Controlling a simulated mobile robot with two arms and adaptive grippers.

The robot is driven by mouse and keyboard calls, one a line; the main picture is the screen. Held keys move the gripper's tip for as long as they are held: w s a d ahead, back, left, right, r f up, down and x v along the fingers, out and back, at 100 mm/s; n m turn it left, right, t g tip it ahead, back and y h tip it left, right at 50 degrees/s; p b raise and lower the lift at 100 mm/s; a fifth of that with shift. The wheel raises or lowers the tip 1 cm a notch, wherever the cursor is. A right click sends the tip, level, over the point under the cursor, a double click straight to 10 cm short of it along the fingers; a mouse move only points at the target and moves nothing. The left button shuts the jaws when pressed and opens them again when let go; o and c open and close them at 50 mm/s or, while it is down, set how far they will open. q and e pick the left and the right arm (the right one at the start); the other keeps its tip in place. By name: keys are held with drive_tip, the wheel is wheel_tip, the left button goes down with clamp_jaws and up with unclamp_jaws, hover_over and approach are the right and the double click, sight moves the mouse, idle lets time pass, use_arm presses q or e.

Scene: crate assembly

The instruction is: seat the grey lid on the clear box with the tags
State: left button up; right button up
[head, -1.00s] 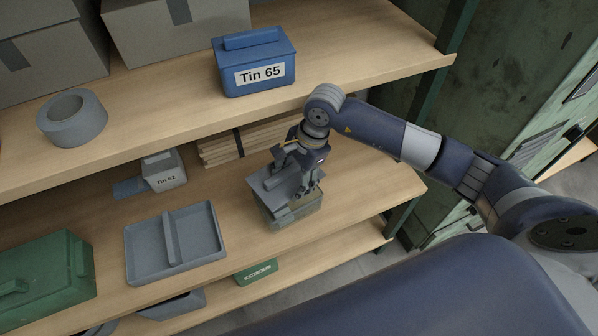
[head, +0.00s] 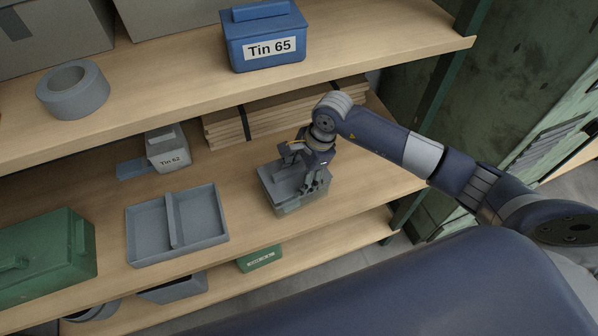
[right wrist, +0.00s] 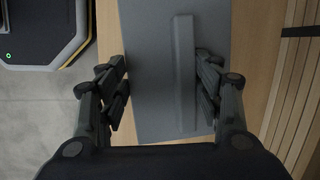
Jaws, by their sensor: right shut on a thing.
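The grey lid (head: 283,178) is a flat plate with a raised bar along it. In the head view it lies over the top of the clear box (head: 291,210), whose greenish see-through wall shows below it. I cannot tell whether the lid is fully down on the rim. My right gripper (head: 305,174) is above the lid and shut on it. In the right wrist view its fingers (right wrist: 161,88) overlap the lid (right wrist: 150,60) on either side. The tags are hidden. My left gripper is not in view.
A divided grey tray (head: 205,214) and the Tin 62 box (head: 168,148) are to the left. Strapped flat boards (head: 275,113) lie behind. The upper shelf with Tin 65 (head: 265,38) overhangs. The shelf's front edge is close to the clear box.

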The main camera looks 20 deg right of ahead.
drive_tip(key=shift+f+b, duration=0.1)
drive_tip(key=shift+b, duration=0.35)
idle(1.3)
drive_tip(key=shift+f+b, duration=0.35)
idle(0.5)
drive_tip(key=o, duration=1.1)
drive_tip(key=shift+o, duration=0.2)
drive_tip(key=shift+r+p, duration=2.3)
drive_tip(key=shift+r, duration=1.75)
drive_tip(key=shift+s+f, duration=0.1)
